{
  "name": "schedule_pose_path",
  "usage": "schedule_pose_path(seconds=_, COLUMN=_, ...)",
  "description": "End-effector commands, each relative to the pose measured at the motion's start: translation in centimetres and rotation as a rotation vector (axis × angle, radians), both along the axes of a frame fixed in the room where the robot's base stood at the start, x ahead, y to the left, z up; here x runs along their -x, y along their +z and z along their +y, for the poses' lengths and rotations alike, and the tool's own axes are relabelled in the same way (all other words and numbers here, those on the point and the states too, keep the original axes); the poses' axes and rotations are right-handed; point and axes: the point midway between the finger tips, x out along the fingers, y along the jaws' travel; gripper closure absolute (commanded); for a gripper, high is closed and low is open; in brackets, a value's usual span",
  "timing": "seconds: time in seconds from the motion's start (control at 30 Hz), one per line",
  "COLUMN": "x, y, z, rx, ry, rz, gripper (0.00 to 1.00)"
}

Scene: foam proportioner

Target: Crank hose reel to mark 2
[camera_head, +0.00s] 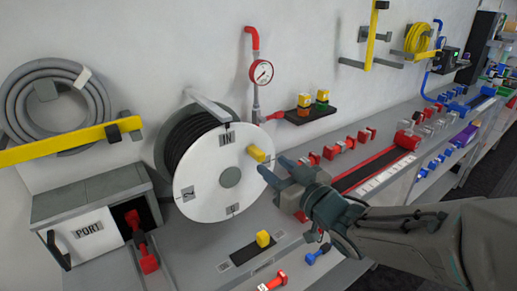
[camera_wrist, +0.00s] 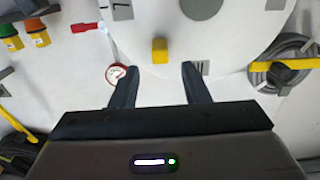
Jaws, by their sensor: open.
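The hose reel has a white disc (camera_head: 210,190) with a grey hub and dark hose wound behind it. In the head view its face carries an "IN" tag at the top, a "2" tag (camera_head: 188,194) at the left and what looks like a "1" tag (camera_head: 232,209) at the bottom. A yellow crank knob (camera_head: 256,153) sticks out at the disc's upper right. My gripper (camera_head: 270,165) is open and empty close to the knob. In the wrist view the knob (camera_wrist: 160,50) shows between and just beyond the two fingertips (camera_wrist: 160,70).
A red-topped pressure gauge (camera_head: 261,72) and a small shelf with coloured pieces are behind my gripper. A yellow block (camera_head: 263,239) sits on a dark slotted strip below the reel. Red fittings line the bench at right.

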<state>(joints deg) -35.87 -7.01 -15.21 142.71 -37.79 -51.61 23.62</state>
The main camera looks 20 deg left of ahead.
Motion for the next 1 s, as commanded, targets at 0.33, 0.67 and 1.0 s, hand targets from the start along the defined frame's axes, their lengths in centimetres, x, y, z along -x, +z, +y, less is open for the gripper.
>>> schedule_pose_path(seconds=0.33, x=-3.5, y=0.0, z=4.2, rx=0.001, ry=0.001, rz=0.000, gripper=0.58)
schedule_pose_path(seconds=0.67, x=-4.6, y=-0.1, z=5.4, rx=0.001, ry=-0.001, rz=-0.001, gripper=0.58)
schedule_pose_path(seconds=1.0, x=-4.5, y=-0.1, z=5.3, rx=0.001, ry=0.000, rz=-0.001, gripper=1.00)
